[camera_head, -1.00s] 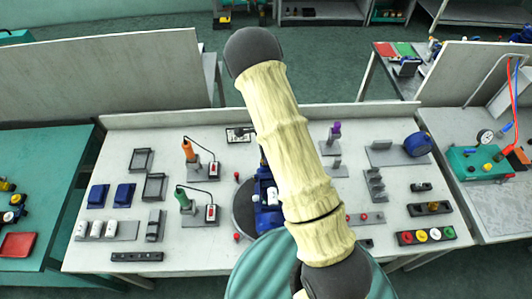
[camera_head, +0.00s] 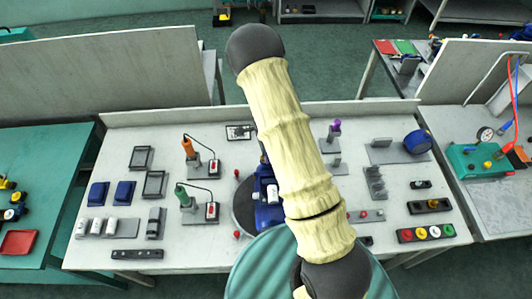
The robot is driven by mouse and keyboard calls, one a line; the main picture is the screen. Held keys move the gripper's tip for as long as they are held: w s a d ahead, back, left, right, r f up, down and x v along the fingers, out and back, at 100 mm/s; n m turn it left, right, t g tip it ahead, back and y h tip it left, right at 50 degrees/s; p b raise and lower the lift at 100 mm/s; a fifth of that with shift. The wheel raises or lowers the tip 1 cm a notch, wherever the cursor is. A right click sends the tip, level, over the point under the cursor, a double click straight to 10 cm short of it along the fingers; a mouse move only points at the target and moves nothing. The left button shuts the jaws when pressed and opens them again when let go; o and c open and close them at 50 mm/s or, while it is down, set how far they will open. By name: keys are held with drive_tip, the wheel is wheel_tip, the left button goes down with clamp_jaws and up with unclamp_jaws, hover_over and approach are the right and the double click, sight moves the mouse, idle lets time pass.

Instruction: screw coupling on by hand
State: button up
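A blue pump-like unit (camera_head: 264,188) stands near the middle of the white table, partly hidden behind my pale-sleeved arm. It is on a dark round plate (camera_head: 241,207), of which only the left part shows. I cannot pick out the coupling for certain; it may be hidden behind my arm or among the small parts. My gripper is not visible; the arm covers the area around the unit's right side.
The white table (camera_head: 190,258) holds an orange driver (camera_head: 189,148) and a green driver (camera_head: 182,196) in stands to the left. A blue cylinder (camera_head: 417,142) lies at the right. A strip of coloured caps (camera_head: 426,234) is at front right. Bare tabletop shows between fixtures.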

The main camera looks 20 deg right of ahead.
drive_tip(key=shift+n, duration=0.3)
drive_tip(key=n+b, duration=0.1)
drive_tip(key=n, duration=0.2)
drive_tip(key=shift+f+n+b, duration=0.1)
drive_tip(key=shift+n+b, duration=0.25)
drive_tip(key=shift+n, duration=1.45)
drive_tip(key=n+b, duration=0.1)
drive_tip(key=n, duration=0.2)
